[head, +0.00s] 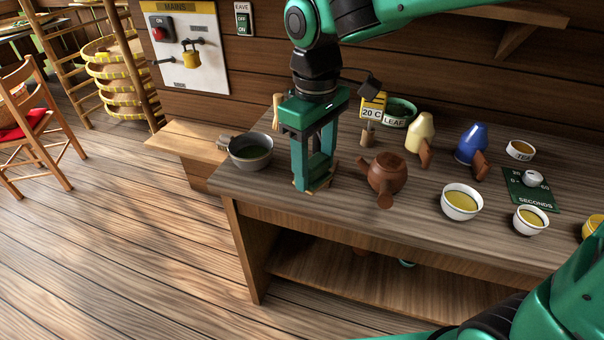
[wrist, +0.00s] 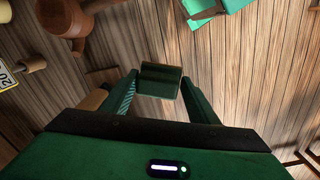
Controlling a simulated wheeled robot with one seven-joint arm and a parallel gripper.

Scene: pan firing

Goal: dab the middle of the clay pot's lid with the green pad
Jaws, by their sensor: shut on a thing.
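The clay pot (head: 387,172) is a brown teapot standing upright on the workbench, with its round lid on top. It also shows in the wrist view (wrist: 66,20), at the upper left and partly cut off. My gripper (head: 314,183) points down near the bench's front edge, to the left of the pot and apart from it. It is shut on the green pad (wrist: 160,80), a small dark green block between the fingertips in the wrist view. The fingers largely hide the pad in the head view.
A grey bowl (head: 251,152) stands left of my gripper. A 20 C tag (head: 373,106) and a green LEAF bowl (head: 398,112) are behind the pot. Cream (head: 420,132) and blue (head: 470,143) vessels stand right, with a yellow-filled bowl (head: 461,203) nearer the front.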

